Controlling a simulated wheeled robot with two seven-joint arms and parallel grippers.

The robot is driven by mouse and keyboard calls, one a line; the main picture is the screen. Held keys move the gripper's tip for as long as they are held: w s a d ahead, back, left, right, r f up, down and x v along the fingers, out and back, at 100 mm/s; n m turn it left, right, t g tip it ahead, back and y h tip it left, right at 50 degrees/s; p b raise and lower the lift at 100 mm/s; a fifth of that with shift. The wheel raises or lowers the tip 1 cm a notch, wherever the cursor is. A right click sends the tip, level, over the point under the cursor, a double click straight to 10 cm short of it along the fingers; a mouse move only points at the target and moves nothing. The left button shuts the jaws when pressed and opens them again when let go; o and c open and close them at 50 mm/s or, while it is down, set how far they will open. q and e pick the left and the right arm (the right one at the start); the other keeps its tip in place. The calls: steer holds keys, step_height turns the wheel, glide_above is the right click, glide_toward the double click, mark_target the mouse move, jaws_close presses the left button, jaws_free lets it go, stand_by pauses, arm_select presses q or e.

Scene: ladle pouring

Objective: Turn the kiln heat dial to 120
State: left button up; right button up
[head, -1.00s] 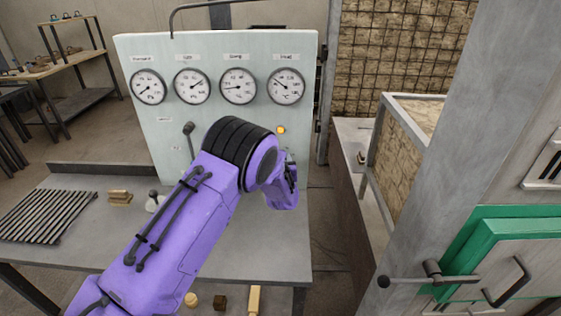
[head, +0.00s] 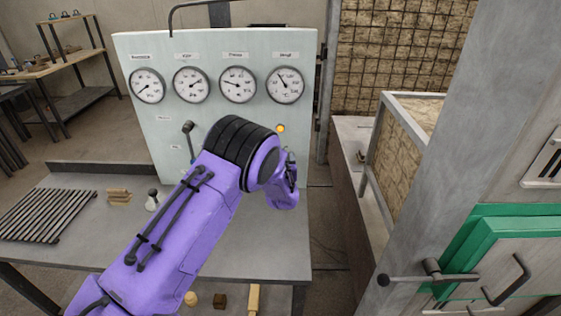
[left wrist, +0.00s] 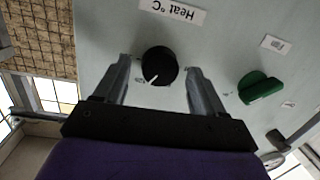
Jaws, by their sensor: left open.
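The black heat dial (left wrist: 160,66) is on the pale panel under an upside-down "Heat °C" label (left wrist: 172,10) in the left wrist view. Its white pointer mark points down and slightly left there. My left gripper (left wrist: 157,64) is open, with one finger on each side of the dial and gaps visible between the fingers and dial. In the head view my purple left arm hides the dial. The rightmost gauge (head: 286,85) on the panel has its needle pointing up and left; its numbers are too small to read surely. My right gripper is not in view.
A green knob (left wrist: 260,87) sits beside the heat dial. A yellow lamp (head: 281,129) and a lever (head: 187,127) are on the panel (head: 225,42). A slatted rack (head: 45,215) lies on the bench. A green-edged door (head: 475,235) stands at the right.

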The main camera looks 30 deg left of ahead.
arm_select(q)
steer(key=b+v, duration=0.2)
steer(key=v, duration=0.8)
steer(key=shift+s+d, duration=0.15)
